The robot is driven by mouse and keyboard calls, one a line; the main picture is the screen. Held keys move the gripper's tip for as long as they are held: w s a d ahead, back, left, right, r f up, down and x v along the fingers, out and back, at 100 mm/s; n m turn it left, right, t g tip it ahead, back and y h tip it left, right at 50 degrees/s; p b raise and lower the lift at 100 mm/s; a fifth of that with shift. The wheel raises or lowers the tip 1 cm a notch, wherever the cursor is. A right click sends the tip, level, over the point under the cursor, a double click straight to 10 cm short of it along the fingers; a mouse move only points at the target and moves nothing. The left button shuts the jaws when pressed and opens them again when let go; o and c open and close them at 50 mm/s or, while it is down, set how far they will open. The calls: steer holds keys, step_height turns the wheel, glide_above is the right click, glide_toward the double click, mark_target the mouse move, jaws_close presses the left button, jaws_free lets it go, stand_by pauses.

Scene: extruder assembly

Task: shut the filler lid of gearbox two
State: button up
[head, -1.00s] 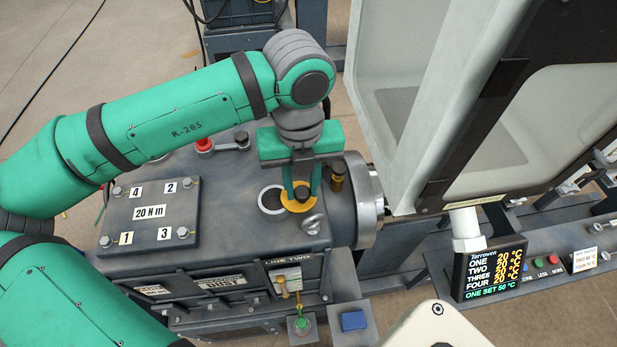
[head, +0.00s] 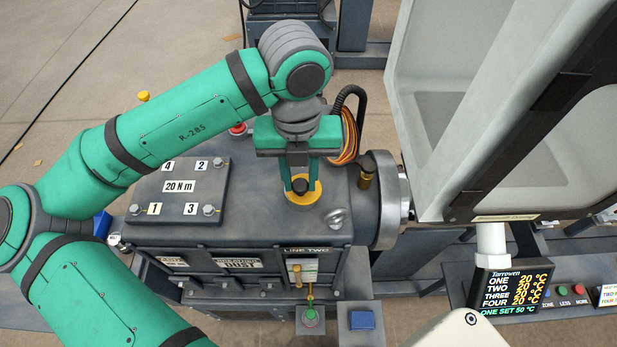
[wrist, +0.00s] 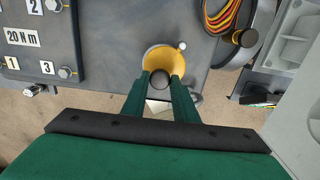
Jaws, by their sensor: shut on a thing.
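Gearbox two (head: 345,232) is the dark grey housing under my arm, with a "LINE TWO" label on its front. Its filler lid (head: 312,197) is a yellow disc with a dark knob, lying flat on the top face near the right front. My gripper (head: 300,186) points down and is shut on the knob. In the wrist view the yellow lid (wrist: 167,60) and the dark knob (wrist: 160,78) show between my green fingers (wrist: 160,90). No open filler hole shows beside the lid; what lies under the lid is hidden.
A bolted plate marked "20 N m" (head: 180,186) lies left of the lid. A lifting eye (head: 338,218) stands close at its right front. A dark elbow fitting (head: 366,176) and a flange (head: 392,205) stand to the right.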

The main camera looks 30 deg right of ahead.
steer(key=shift+w+a, duration=0.15)
steer(key=shift+w, duration=0.1)
steer(key=o, duration=0.8)
steer(key=shift+r, duration=3.5)
step_height(320, 180, up, 11)
steer(key=shift+f, duration=0.1)
